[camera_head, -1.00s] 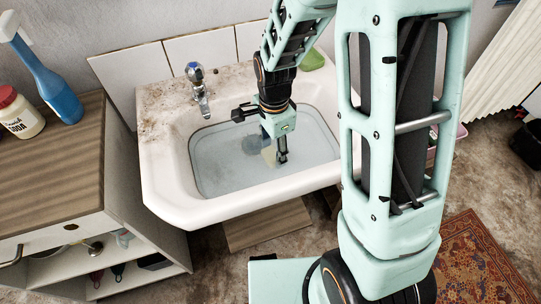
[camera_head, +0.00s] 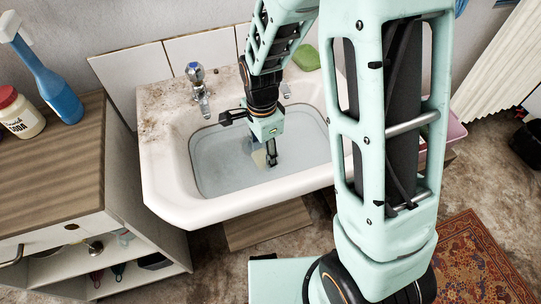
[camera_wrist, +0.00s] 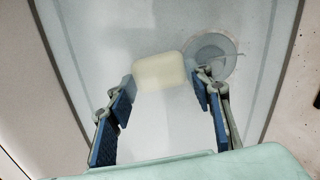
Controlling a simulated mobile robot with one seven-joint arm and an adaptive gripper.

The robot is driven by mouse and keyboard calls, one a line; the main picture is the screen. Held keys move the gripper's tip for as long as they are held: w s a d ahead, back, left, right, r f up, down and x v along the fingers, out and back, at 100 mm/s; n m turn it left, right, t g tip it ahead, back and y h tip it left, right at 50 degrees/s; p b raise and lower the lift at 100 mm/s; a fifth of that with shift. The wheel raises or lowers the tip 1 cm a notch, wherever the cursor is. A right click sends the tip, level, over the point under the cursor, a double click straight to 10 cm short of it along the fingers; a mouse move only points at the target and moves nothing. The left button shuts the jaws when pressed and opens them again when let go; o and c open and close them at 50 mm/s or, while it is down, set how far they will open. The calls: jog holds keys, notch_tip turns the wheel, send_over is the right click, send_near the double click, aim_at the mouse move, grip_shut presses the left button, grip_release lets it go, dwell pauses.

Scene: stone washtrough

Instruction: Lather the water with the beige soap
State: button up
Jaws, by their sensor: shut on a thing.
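The beige soap (camera_wrist: 159,71) is a pale rounded bar, held between the two blue-padded fingers of my gripper (camera_wrist: 164,88) in the wrist view. In the head view the soap (camera_head: 259,158) shows as a pale patch beside a finger of my gripper (camera_head: 266,155). The gripper points down into the basin (camera_head: 180,208), which holds cloudy grey-blue water (camera_head: 225,165). The soap appears to be at or in the water. The exact depth is hard to tell.
A tap (camera_head: 197,80) stands at the back rim. A green object (camera_head: 306,57) lies on the back right rim. A wooden cabinet (camera_head: 55,185) at left carries a blue spray bottle (camera_head: 55,85) and a soda jar (camera_head: 20,115). The drain (camera_wrist: 212,57) shows near the soap.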

jog(key=shift+s+a, duration=0.1)
jog(key=shift+a, duration=0.25)
jog(key=shift+d, duration=0.1)
jog(key=d, duration=0.2)
jog(key=w+d, duration=0.1)
jog(key=d, duration=0.2)
jog(key=shift+w+d, duration=0.3)
jog(key=shift+w, duration=0.05)
jog(key=shift+s+a+p, duration=0.15)
jog(key=shift+s+a, duration=0.15)
jog(key=shift+a, duration=0.65)
jog(key=shift+s+a+p, duration=0.1)
jog(key=shift+s+a, duration=0.15)
jog(key=shift+a, duration=0.75)
jog(key=shift+s+a+p, duration=0.15)
jog(key=shift+s+a, duration=0.15)
jog(key=shift+a, duration=0.65)
